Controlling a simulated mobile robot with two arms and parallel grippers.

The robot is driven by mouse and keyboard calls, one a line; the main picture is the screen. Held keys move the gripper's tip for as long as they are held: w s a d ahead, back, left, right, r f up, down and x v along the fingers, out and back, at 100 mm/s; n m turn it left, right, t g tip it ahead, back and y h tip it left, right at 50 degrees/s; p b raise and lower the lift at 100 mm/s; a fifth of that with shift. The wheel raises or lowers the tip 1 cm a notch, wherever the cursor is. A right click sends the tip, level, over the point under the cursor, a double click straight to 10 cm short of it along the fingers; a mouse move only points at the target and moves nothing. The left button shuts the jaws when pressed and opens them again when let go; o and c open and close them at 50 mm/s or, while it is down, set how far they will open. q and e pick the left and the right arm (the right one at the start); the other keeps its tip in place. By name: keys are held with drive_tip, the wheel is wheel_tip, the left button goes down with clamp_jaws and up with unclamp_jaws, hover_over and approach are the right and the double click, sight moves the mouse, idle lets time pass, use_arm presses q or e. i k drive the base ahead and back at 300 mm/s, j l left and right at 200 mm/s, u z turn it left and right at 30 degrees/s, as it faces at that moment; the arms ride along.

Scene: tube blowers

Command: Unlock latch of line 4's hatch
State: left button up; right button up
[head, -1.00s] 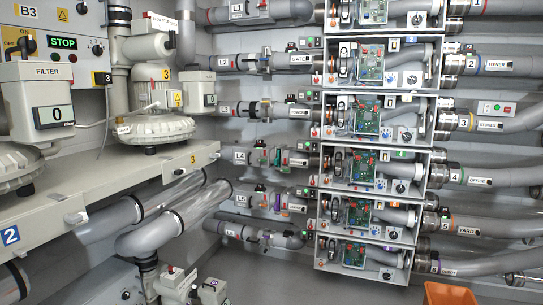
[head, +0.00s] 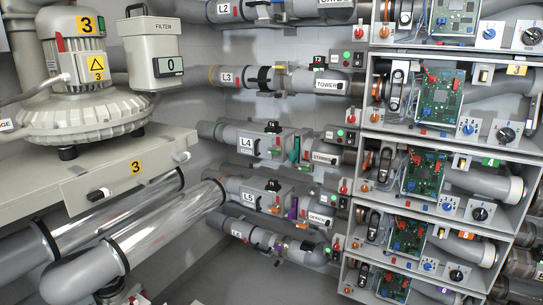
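The line 4 tube (head: 217,131) is grey and runs along the back wall, with a white L4 label (head: 245,144). To the right of the label is a fitting (head: 266,147) with small red parts (head: 277,141) and a black tag (head: 272,127) on top. A green upright piece (head: 295,149) stands just right of it, followed by a white label (head: 324,158) that seems to read STORES. The latch is too small to tell its position. Neither of my grippers is in view.
Line 3's tube (head: 205,75) runs above and line 5's tube (head: 232,186) below. A rack of open boxes with circuit boards (head: 435,94) fills the right.

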sight(276, 152)
drive_tip(key=i+u, duration=0.2)
drive_tip(key=u, duration=0.15)
drive_tip(key=i+l+u, duration=0.1)
drive_tip(key=u, duration=0.25)
drive_tip(key=i+l+u, duration=0.15)
drive_tip(key=u, duration=0.15)
drive_tip(key=i, duration=0.05)
